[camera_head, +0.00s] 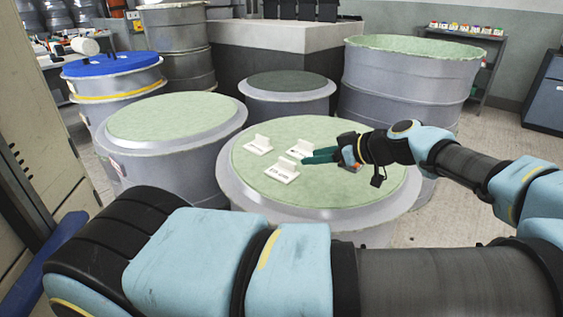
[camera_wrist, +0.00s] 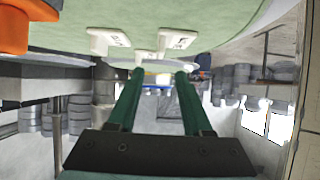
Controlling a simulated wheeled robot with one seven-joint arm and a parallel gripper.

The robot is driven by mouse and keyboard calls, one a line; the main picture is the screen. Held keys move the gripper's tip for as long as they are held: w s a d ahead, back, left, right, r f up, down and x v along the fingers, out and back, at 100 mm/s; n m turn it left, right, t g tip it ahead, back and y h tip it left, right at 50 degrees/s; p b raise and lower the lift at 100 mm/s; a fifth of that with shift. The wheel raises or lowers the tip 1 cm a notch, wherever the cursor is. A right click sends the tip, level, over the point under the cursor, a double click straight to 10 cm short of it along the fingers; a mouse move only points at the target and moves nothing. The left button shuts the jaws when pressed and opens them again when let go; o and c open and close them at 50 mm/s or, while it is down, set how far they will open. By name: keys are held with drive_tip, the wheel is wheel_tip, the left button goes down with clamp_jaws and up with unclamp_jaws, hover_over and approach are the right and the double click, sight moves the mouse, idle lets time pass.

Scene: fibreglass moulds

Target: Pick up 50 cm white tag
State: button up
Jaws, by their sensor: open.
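Three white tags with upright backs stand on the pale green drum top (camera_head: 345,190). One tag (camera_head: 258,146) is at the back left, one (camera_head: 300,149) at the back right, and one (camera_head: 283,170) nearer the front. Their black lettering is too small to read surely. My gripper (camera_head: 308,157) reaches in from the right, its green fingers low beside the front and back-right tags. In the wrist view my gripper (camera_wrist: 159,73) is open and nothing shows held between the fingers. Contact cannot be told.
Other drums crowd around: a green-topped one (camera_head: 172,117) at left, a blue-lidded one (camera_head: 110,65), a dark-topped one (camera_head: 288,84) behind, and a tall one (camera_head: 405,85) at back right.

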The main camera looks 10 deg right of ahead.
sight(289, 161)
drive_tip(key=x, duration=0.5)
drive_tip(key=shift+w+d+r+p, duration=0.1)
drive_tip(key=shift+p, duration=0.2)
drive_tip(key=shift+s+p+x, duration=0.2)
drive_tip(key=shift+p+x, duration=0.55)
drive_tip(key=shift+x, duration=2.2)
drive_tip(key=shift+f, duration=0.2)
drive_tip(key=shift+c, duration=0.2)
clamp_jaws()
